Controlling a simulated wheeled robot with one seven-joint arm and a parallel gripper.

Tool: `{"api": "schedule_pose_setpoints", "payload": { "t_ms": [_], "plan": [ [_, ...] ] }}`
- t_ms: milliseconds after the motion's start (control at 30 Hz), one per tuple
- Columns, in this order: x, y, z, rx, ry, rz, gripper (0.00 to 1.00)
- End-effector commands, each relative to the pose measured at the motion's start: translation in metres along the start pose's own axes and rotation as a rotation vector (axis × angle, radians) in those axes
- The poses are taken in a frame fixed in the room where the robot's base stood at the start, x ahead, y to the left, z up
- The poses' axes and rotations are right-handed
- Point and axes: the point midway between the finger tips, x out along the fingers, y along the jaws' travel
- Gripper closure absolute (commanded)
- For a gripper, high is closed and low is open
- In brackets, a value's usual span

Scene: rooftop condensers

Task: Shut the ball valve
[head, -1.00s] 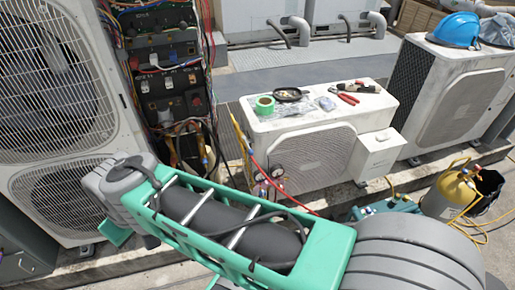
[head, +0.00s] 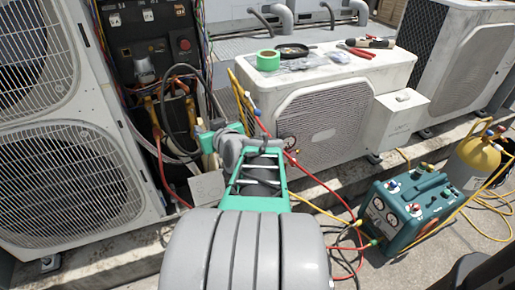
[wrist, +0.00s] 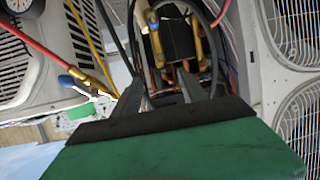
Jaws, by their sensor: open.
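A small brass valve fitting with a blue part (wrist: 68,80) shows at the left of the wrist view, at the end of a red hose. In the head view a small blue part (head: 257,112) shows on the hose line just right of my gripper. Whether the lever lies along or across the pipe is too small to tell. My gripper (wrist: 160,85) is open and empty in the wrist view, its dark fingers pointing towards the brass pipes of the open cabinet. In the head view my gripper (head: 207,142) is partly hidden by my wrist, beside the cabinet.
The open electrical cabinet (head: 152,45) has loose cables. A white condenser (head: 320,115) carries green tape (head: 268,60) and red pliers (head: 357,52). Red and yellow hoses run to a teal recovery machine (head: 405,210). A yellow cylinder (head: 478,160) stands right.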

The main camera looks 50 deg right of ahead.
Motion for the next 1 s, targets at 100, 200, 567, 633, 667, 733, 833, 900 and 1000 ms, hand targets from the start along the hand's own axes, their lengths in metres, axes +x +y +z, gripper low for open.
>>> {"api": "schedule_pose_setpoints", "payload": {
  "t_ms": [100, 200, 567, 633, 667, 733, 833, 900, 1000],
  "plan": [
    [0.009, 0.084, 0.052, 0.049, 0.182, 0.168, 0.5],
    [-0.004, 0.128, 0.06, 0.067, 0.288, 0.269, 0.5],
    [0.016, 0.163, 0.044, 0.072, 0.352, 0.325, 0.5],
    [0.028, 0.168, 0.04, 0.073, 0.351, 0.326, 0.5],
    [0.034, 0.169, 0.038, 0.074, 0.351, 0.325, 0.5],
    [0.042, 0.173, 0.034, 0.073, 0.351, 0.327, 0.5],
    [0.05, 0.176, 0.03, 0.074, 0.351, 0.328, 0.5],
    [0.051, 0.177, 0.029, 0.074, 0.352, 0.329, 0.5],
    [0.051, 0.178, 0.029, 0.074, 0.351, 0.329, 0.5]
  ]
}}
